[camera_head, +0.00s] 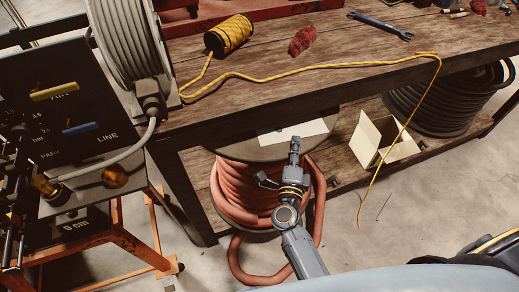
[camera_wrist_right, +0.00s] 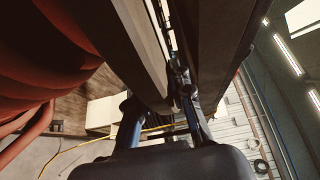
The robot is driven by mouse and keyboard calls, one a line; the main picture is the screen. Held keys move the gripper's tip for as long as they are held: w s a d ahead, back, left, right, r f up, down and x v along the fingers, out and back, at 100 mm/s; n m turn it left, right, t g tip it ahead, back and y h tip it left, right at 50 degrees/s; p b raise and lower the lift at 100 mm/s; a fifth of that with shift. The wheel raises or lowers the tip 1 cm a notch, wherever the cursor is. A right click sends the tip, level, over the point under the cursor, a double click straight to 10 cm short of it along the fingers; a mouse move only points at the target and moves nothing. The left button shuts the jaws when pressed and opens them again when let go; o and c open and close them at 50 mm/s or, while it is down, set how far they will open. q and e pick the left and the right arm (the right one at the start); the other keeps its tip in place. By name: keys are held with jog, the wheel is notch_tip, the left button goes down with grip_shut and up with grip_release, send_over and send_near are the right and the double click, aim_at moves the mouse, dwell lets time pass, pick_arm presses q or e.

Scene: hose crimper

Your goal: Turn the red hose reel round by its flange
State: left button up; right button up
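The red hose reel (camera_head: 236,190) stands under the wooden bench, with thick red hose wound below its flat round upper flange (camera_head: 240,152). A white label (camera_head: 300,131) lies on the flange. My right gripper (camera_head: 279,166) is at the front rim of the flange. Its fingers look spread, one reaching up over the rim and one lower, by the hose. In the right wrist view the flange edge (camera_wrist_right: 140,45) runs between the fingers of the gripper (camera_wrist_right: 160,110), with the red hose on the left; contact is unclear. My left gripper is not in view.
The bench (camera_head: 330,88) overhangs the reel's back. An open cardboard box (camera_head: 383,141) and a black hose coil (camera_head: 440,105) are to the right. A yellow cord (camera_head: 405,125) hangs over the bench edge. An orange-framed stand (camera_head: 130,240) is left; floor in front is clear.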

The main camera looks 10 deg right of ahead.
jog(key=o, duration=0.3)
jog(key=shift+o, duration=0.2)
jog(key=s+d+p, duration=0.1)
jog(key=s+d, duration=0.1)
jog(key=s, duration=0.7)
dwell(0.7)
jog(key=shift+w, duration=0.1)
dwell(0.3)
jog(key=s+a+f+n+g+y, duration=0.25)
jog(key=f+n, duration=0.25)
jog(key=f, duration=0.5)
jog(key=s+a+f+n+g+y, duration=0.2)
jog(key=s+a+f+n+y, duration=0.15)
jog(key=f+n, duration=0.4)
jog(key=s+a+f+n+g+y, duration=0.2)
jog(key=s+f+n, duration=0.2)
jog(key=f, duration=0.7)
jog(key=s+d+f+n+g, duration=0.2)
jog(key=s+f, duration=0.3)
jog(key=s, duration=0.3)
jog(key=s+d+f+n+g, duration=0.3)
jog(key=s+f+g, duration=0.1)
jog(key=s, duration=0.4)
jog(key=s+d+f+n+g+h, duration=0.1)
jog(key=s+d+f+n+g, duration=0.2)
jog(key=s+f, duration=0.3)
jog(key=s, duration=0.2)
jog(key=shift+s+d, duration=0.25)
jog(key=shift+s, duration=0.05)
